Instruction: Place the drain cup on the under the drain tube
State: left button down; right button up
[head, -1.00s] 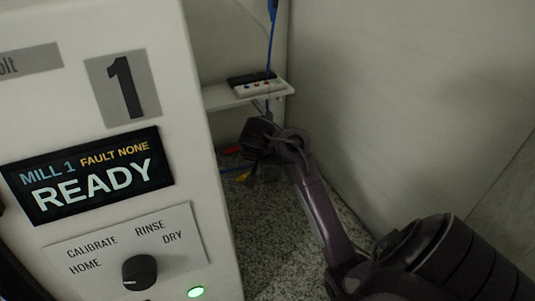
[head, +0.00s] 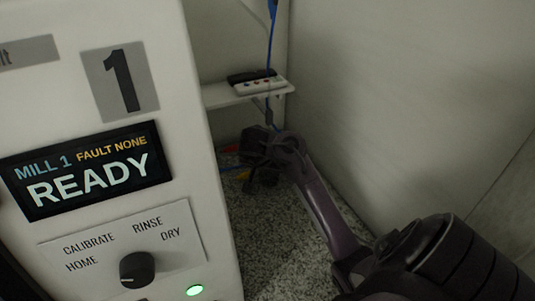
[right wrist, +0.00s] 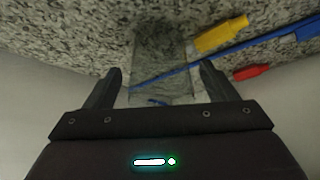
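My right gripper (head: 258,165) is low behind the mill, near the speckled floor; its fingers are hard to make out in the head view. In the right wrist view its two fingers (right wrist: 160,80) are apart. Between and beyond them is a clear grey, box-like shape (right wrist: 160,55), which looks like the drain cup; whether it touches a finger I cannot tell. A blue tube (head: 271,55) hangs down past the shelf. A blue line (right wrist: 220,62) also crosses the right wrist view, running by the clear shape. My left gripper is not in view.
The white mill (head: 195,120), marked 1 and READY, fills the left. A small shelf (head: 225,97) carries a dark and white device (head: 258,82). A wall (head: 400,90) bounds the right. Yellow (right wrist: 222,35) and red (right wrist: 252,72) connectors lie by the blue line.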

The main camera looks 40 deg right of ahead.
jog(key=shift+a+r, duration=0.15)
jog(key=shift+r, duration=0.35)
jog(key=p+v, duration=0.2)
jog(key=v, duration=0.9)
jog(key=shift+s, duration=0.2)
jog(key=shift+a, duration=0.1)
